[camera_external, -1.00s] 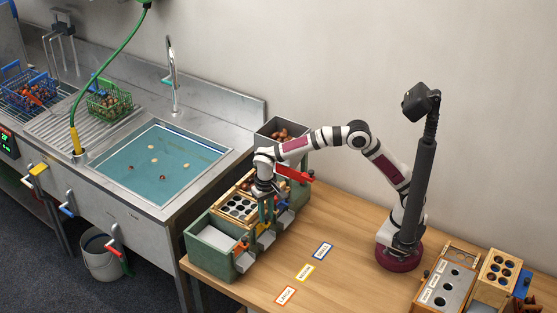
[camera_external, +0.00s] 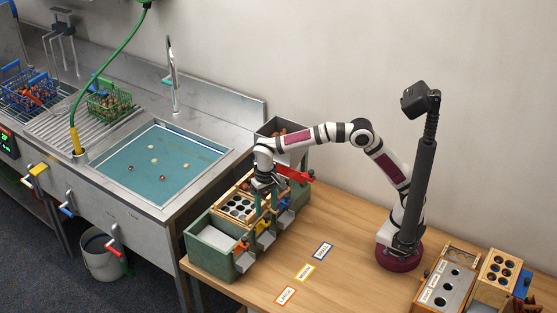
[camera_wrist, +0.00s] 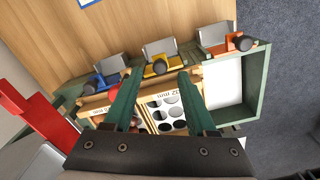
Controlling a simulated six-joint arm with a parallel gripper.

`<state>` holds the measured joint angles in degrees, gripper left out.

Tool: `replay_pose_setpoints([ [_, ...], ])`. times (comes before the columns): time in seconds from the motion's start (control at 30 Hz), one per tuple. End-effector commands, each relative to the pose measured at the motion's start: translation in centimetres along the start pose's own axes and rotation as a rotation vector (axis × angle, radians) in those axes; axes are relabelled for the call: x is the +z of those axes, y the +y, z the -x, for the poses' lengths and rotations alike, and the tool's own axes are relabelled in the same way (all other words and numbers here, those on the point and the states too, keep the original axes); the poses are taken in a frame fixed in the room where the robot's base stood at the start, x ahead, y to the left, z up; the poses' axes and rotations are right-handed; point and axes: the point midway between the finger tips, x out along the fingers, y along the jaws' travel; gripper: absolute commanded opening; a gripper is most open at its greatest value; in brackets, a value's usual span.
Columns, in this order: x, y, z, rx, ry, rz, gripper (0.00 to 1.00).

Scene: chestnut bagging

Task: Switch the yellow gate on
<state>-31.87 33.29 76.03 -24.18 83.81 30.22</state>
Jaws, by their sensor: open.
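In the external view the yellow gate (camera_external: 264,226) is on the front of the green sorter (camera_external: 212,262). My gripper (camera_wrist: 161,71) is open, with one green finger on each side of the yellow gate in the picture. In the external view my gripper (camera_external: 266,199) is over the sorter. Whether the fingers touch the gate I cannot tell.
A red lever (camera_wrist: 35,115) stands close at the left in the wrist view. A panel with round holes (camera_wrist: 168,112) lies between the fingers. A sink (camera_external: 150,168) is at the left.

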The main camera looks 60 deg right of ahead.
Motion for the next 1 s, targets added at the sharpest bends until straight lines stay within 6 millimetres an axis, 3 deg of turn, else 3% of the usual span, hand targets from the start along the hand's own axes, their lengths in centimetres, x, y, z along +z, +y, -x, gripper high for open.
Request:
replay_pose_setpoints([
  [0.3,-0.1,-0.1,9.7,-0.005,0.005,0.000,0.57],
  [0.43,-0.1,-0.1,12.2,-0.003,0.003,0.001,0.57],
  [0.6,0.0,0.0,13.3,-0.002,0.001,0.000,0.57],
  [1.0,-0.1,0.3,13.4,-0.001,0.000,0.000,0.57],
])
